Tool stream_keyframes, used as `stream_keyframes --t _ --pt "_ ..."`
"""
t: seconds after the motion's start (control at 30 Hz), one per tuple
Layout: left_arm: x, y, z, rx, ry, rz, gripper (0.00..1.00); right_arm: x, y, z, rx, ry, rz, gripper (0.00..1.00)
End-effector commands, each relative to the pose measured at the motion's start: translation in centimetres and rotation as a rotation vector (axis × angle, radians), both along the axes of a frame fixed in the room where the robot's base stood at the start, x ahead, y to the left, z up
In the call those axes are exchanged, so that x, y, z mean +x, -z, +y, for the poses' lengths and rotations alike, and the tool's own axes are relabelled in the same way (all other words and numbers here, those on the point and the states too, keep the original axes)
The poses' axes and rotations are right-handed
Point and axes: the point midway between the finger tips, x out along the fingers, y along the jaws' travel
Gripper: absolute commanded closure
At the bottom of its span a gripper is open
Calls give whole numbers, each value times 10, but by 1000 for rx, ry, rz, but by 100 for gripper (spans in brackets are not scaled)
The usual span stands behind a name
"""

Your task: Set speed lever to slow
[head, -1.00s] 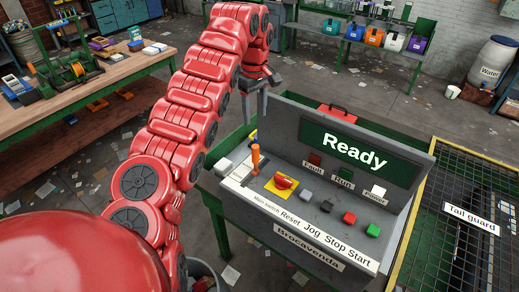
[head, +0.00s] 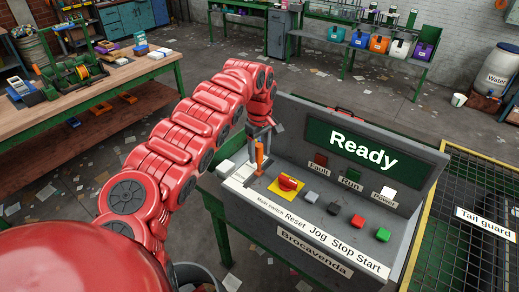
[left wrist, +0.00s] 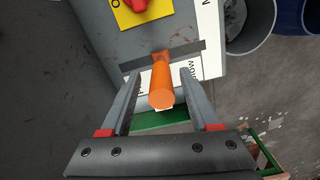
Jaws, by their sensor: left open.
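The orange speed lever (head: 260,152) stands at the left end of the grey control panel (head: 240,207). In the left wrist view the lever (left wrist: 162,84) rises from a dark slot and points toward the camera. My left gripper (head: 260,140) is at the lever from above. In the left wrist view its open fingers (left wrist: 160,88) are on either side of the lever, with a gap on each side. The lettering beside the slot is mostly hidden. My right gripper is not in view.
A red main switch on a yellow plate (head: 287,184) is close to the lever, followed by several push buttons. The display (head: 350,152) behind reads Ready. A mesh tail guard (head: 470,200) stands at the right. A wooden workbench (head: 110,85) is at the left.

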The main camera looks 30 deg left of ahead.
Motion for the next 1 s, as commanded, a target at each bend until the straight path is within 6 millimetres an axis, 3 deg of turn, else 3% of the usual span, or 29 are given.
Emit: stream_keyframes --t 0.27,0.6,0.63,1.0 --pt "0 3 0 1 0 1 38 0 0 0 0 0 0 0" --pt "0 3 0 0 0 1 97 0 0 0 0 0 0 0" --pt "0 3 0 1 0 2 100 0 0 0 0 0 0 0" --pt "0 3 0 0 0 1 100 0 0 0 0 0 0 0"
